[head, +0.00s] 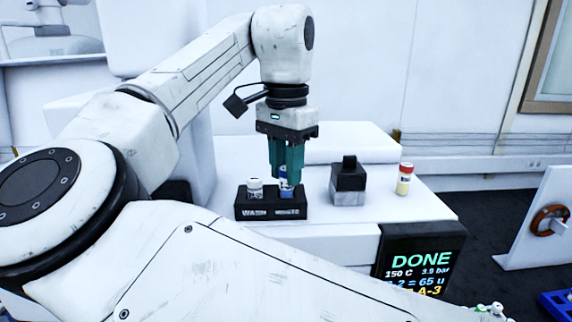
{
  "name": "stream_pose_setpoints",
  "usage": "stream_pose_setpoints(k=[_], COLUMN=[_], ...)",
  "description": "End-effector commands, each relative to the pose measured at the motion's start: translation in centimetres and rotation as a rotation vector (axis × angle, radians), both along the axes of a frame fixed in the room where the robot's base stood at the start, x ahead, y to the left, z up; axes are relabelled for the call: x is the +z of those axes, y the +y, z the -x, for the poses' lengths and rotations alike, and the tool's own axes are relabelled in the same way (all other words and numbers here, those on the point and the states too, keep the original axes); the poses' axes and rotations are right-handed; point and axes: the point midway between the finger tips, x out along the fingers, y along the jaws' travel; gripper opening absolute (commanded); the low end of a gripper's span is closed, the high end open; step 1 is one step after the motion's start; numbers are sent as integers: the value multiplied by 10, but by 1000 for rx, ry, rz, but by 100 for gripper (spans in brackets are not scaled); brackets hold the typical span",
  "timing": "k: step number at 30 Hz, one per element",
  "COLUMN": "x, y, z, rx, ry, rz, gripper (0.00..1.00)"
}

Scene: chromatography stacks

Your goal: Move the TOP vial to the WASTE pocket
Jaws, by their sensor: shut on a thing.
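My gripper (287,180) points down over the right part of a small black two-pocket rack (270,207). Its teal fingers are shut on a vial with a blue label (287,190). The fingers cover much of this vial, and its lower end is at the right pocket, marked in blurred letters that look like WASTE. I cannot tell whether it rests on the pocket floor. A white-capped vial (255,187) stands upright in the left pocket, marked WASH. No TOP lettering is readable on any vial.
A red-capped vial with yellow contents (404,180) stands on the white bench top (375,212) at the right. A black and grey block (348,182) stands between it and the rack. A blue rack (556,305) shows at lower right.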

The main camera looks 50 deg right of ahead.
Motion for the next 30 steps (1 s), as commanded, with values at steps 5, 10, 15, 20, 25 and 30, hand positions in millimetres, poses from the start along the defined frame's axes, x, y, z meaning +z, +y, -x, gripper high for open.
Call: stream_pose_setpoints(k=[5, 10, 15, 20, 25, 30], x=[-3, -8, -12, -13, -13, -13], y=[0, 0, 0, 0, 0, 0], z=[0, 0, 0, 0, 0, 0], rx=[0, 0, 0, 0, 0, 0], ry=[1, 1, 1, 0, 0, 0], rz=[0, 0, 1, 1, 0, 0], gripper=[0, 0, 0, 0, 35, 52])
